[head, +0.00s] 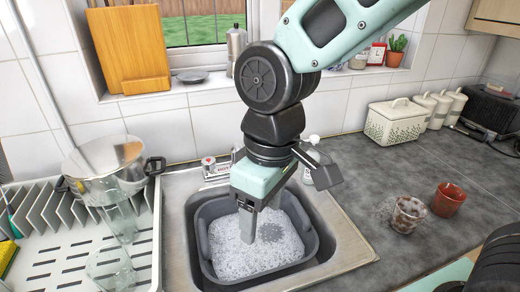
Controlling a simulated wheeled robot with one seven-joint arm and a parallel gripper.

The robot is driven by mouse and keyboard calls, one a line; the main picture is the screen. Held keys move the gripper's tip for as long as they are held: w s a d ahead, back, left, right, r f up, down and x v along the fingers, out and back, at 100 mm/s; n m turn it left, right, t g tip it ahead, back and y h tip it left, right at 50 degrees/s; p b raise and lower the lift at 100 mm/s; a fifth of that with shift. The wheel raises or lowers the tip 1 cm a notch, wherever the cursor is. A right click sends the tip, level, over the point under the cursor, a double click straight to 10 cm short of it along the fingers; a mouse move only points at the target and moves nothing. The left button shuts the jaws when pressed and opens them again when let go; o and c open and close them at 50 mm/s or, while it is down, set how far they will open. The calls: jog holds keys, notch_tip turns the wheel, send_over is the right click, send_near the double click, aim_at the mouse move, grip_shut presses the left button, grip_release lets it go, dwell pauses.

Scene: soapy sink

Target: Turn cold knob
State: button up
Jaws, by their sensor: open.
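My gripper (257,234) points down over the soapy basin (205,255) in the sink. Its fingertips are apart and no object shows between them; whether they touch the foam is hard to tell. Behind the gripper, at the back rim of the sink, part of the tap fitting (217,173) shows, with a red-marked knob (208,161) at its left end. My arm and gripper cover the rest of the fitting. I cannot make out a cold knob.
A drying rack (75,268) with a steel pot (104,165) and glasses stands left. A pale bottle (313,144) stands behind the sink, right of my arm. Two cups, brownish (408,215) and red (448,200), are on the right counter, otherwise mostly clear nearby.

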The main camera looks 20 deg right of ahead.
jog(key=w+r, duration=0.3)
jog(key=w, duration=1.9)
jog(key=w+d+f+h+p, duration=0.1)
jog(key=w+d+f, duration=0.1)
jog(key=w+d, duration=0.6)
jog(key=w+d+f+p, duration=0.15)
jog(key=w+d, duration=0.35)
jog(key=w, duration=0.6)
jog(key=shift+n, duration=0.4)
jog(key=f+p, duration=0.2)
jog(key=f, duration=0.6)
jog(key=f+p, duration=0.3)
jog(key=f, duration=0.6)
jog(key=shift+a, duration=0.2)
jog(key=c, duration=1)
